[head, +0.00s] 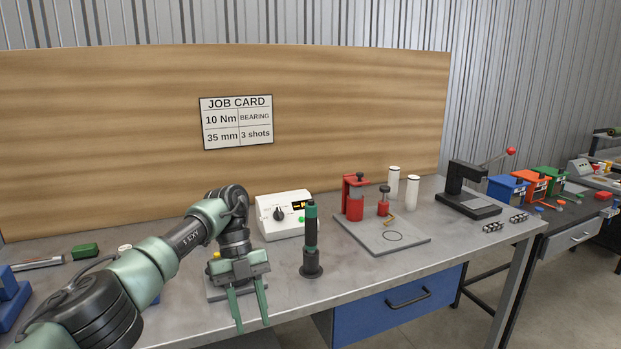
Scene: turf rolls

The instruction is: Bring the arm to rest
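My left arm comes in from the lower left over the workbench (290,292). Its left gripper (251,324) points down above the bench's front edge, with its two green fingers apart and nothing seen between them. A small grey plate (217,292) lies partly hidden behind this gripper. A green and black upright tool (311,240) stands on a round base just right of the gripper, apart from it. My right gripper does not show.
A white control box (284,214) stands behind the tool. A grey plate with red fixtures (382,241) and a black press (467,188) are to the right. Blue, orange and green bins (507,189) stand at far right. A job card (237,122) hangs on the wooden back panel.

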